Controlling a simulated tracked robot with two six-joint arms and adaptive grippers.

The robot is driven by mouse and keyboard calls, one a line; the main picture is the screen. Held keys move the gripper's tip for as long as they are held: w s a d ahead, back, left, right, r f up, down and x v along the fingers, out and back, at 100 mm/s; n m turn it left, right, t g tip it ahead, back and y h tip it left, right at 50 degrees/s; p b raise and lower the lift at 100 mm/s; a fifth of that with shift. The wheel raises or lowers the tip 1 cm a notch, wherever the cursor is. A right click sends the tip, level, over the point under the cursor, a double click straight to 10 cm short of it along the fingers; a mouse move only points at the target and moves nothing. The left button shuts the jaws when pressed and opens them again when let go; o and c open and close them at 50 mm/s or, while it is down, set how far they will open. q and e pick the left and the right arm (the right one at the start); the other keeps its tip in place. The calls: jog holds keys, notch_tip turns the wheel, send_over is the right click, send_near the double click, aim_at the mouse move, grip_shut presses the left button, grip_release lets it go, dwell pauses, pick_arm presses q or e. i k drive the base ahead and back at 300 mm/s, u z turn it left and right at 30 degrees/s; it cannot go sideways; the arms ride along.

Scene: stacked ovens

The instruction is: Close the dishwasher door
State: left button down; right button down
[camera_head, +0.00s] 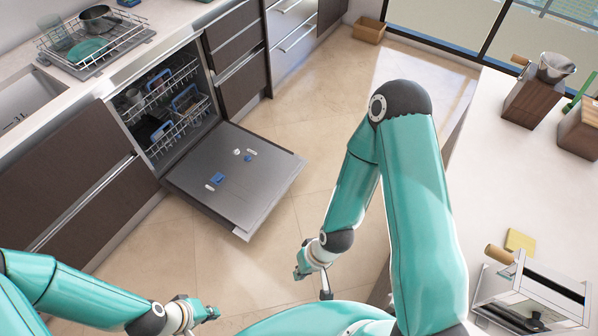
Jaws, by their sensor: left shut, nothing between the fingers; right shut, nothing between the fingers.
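The dishwasher door (229,176) hangs fully open, folded down nearly flat over the floor in front of the dishwasher. Its grey inner face is up, with small blue and white parts on it. The dishwasher interior shows two racks (178,127) inside the opening. My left gripper (214,313) is shut and empty at the bottom of the view, below the door and apart from it. My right gripper (299,274) is shut and empty, to the lower right of the door's outer corner, not touching it.
Dark cabinets (85,205) flank the dishwasher. A dish rack (92,48) with a pot and teal plate stands on the counter beside the sink. A white counter (535,190) with a toaster (535,295) lies to the right. Tiled floor (320,95) between is clear.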

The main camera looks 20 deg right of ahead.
aim_at(249, 192)
jog(key=i, duration=1.25)
jog(key=u, duration=0.05)
